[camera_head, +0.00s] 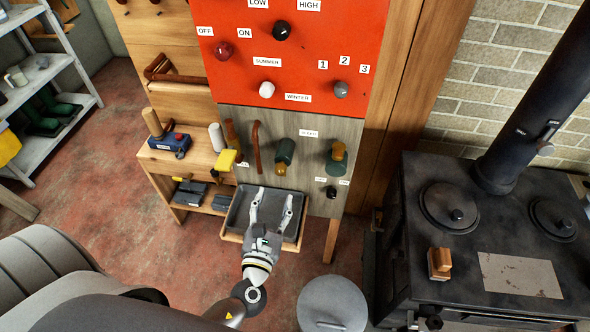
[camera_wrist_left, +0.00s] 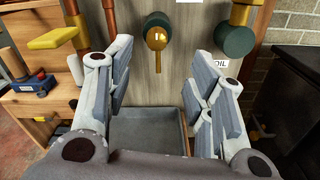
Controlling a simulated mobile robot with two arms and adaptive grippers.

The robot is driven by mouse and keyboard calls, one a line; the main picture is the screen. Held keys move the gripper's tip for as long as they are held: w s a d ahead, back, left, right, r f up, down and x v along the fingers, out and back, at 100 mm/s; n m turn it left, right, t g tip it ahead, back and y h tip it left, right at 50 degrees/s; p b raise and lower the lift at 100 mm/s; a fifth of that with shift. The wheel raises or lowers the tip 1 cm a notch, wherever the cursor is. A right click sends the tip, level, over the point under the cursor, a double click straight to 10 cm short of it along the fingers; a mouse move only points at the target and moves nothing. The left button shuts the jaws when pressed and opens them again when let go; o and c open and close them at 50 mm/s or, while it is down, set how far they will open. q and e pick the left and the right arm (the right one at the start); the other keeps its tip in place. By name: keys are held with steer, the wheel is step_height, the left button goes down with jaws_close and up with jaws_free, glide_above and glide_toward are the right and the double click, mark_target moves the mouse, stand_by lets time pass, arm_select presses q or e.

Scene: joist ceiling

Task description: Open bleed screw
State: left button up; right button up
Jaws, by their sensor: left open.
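My left gripper (camera_head: 271,212) is open and empty, with its fingers in front of the lower grey wood panel (camera_head: 310,122) and over a grey tray (camera_head: 235,238). In the left wrist view the open fingers (camera_wrist_left: 158,78) stand either side of a green round fitting with a brass part (camera_wrist_left: 156,40), which is ahead and apart from them. This fitting (camera_head: 284,152) hangs on the panel in the head view. A second green and brass fitting (camera_head: 336,160) is to its right. A small label (camera_head: 309,133) between them is too small to read surely. I cannot tell which brass part is the bleed screw.
A yellow handle (camera_head: 225,159) and copper pipes (camera_head: 256,147) are left of the fittings. A black knob (camera_head: 331,192) is below right. A black stove (camera_head: 480,240) stands at right. A lidded metal bin (camera_head: 332,304) is in front.

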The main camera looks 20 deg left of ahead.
mark_target(280, 173)
arm_select(q)
steer(key=x, duration=0.1)
steer(key=p+x, duration=0.1)
steer(key=x, duration=0.3)
steer(key=shift+w+a+r, duration=0.15)
steer(key=shift+a+r, duration=0.15)
steer(key=p+x, duration=0.1)
steer(key=x, duration=0.3)
steer(key=shift+d+f, duration=0.1)
steer(key=shift+f, duration=0.05)
steer(key=shift+w+f, duration=0.1)
steer(key=shift+w, duration=0.55)
arm_select(e)
steer(key=shift+s+r, duration=0.25)
steer(key=shift+r, duration=0.9)
arm_select(q)
steer(key=c, duration=1)
steer(key=shift+c, duration=0.2)
